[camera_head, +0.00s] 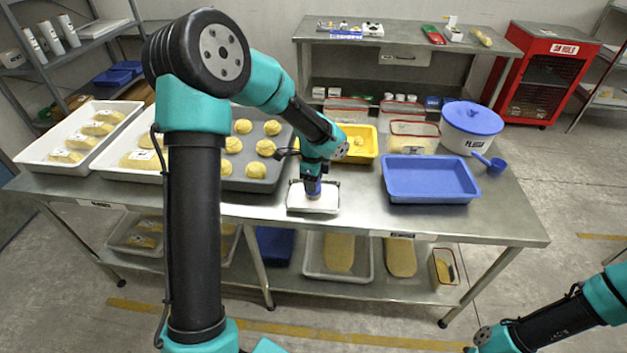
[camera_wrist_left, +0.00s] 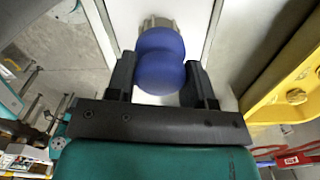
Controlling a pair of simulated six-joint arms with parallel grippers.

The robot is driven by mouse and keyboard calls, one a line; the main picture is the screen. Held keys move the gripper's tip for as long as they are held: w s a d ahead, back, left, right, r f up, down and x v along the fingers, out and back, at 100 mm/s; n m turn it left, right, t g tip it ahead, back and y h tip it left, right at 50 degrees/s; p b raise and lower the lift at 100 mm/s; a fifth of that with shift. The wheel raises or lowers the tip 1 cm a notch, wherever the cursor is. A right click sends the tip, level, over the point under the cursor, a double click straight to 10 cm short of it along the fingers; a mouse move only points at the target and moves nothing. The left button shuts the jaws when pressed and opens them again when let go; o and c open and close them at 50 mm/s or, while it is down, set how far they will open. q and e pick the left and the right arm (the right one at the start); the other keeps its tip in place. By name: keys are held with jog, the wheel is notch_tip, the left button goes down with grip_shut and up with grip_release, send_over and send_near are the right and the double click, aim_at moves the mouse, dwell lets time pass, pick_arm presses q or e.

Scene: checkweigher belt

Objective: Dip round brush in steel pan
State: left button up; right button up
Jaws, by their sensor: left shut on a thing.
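The round brush (camera_head: 313,188) has a blue rounded handle and points down. Its blue handle (camera_wrist_left: 160,62) fills the space between my left fingers in the left wrist view, with a metal collar beyond it. My left gripper (camera_head: 312,178) is shut on this handle, directly above the steel pan (camera_head: 313,212). The pan is small and rectangular with a white inside, and stands near the table's front edge. The brush end is at or just over the white surface; I cannot tell whether it touches. My right arm enters at bottom right, its gripper outside the frame.
A dark tray of dough balls (camera_head: 265,181) stands left of the pan, and white trays with loaves (camera_head: 60,170) further left. A yellow tray (camera_head: 372,140) is behind. A blue tray (camera_head: 430,198), a blue-lidded tub (camera_head: 468,145) and a blue scoop (camera_head: 495,166) are right.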

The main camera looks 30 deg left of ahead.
pick_arm(q)
jog(key=shift+r, duration=3.3)
jog(key=w+d+f+n, duration=0.2)
jog(key=d+n, duration=0.4)
jog(key=w+d+f+n, duration=0.2)
jog(key=d+n, duration=0.4)
jog(key=d, duration=0.1)
